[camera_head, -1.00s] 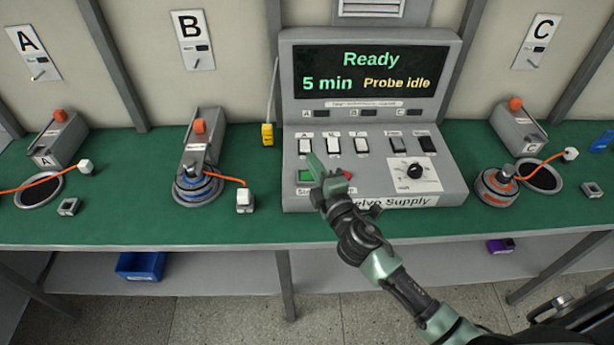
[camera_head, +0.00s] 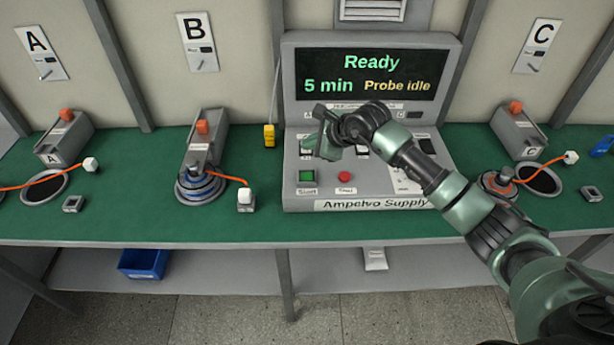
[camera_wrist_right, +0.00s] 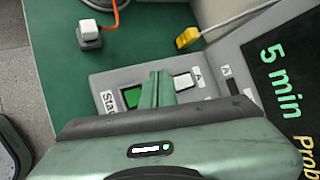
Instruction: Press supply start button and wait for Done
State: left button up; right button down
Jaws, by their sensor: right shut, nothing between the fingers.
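The Ampelvo Supply console (camera_head: 300,160) stands on the green bench. Its display (camera_head: 366,73) reads "Ready", "5 min" and "Probe idle". The green start button (camera_head: 306,176) is at the lower left of the panel, left of a red button (camera_head: 344,176). The start button also shows in the right wrist view (camera_wrist_right: 132,97), partly hidden behind the fingers. My right gripper (camera_head: 313,148) is shut and empty, over the panel's upper left switches, which it hides in the head view. In the head view it appears above the start button, apart from it. My left gripper is not in view.
Motor hubs stand at left (camera_head: 200,186) and right (camera_head: 497,184) on the bench, with orange cables. A yellow connector (camera_head: 269,135) lies beside the console. A blue bin (camera_head: 143,263) sits on the lower shelf.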

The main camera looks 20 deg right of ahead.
jog(key=shift+f, duration=0.15)
jog(key=b, duration=0.5)
send_over(309, 178)
notch_tip(309, 178, down, 8)
jog(key=shift+r, duration=0.1)
jog(key=shift+f, duration=0.4)
dwell(1.7)
jog(key=shift+f+b, duration=0.35)
jog(key=shift+b, duration=0.3)
jog(key=shift+f+b, duration=0.55)
jog(key=shift+b, duration=0.05)
dwell(0.3)
dwell(0.3)
jog(key=shift+r+p, duration=0.45)
jog(key=shift+r, duration=0.45)
jog(key=shift+r, duration=0.15)
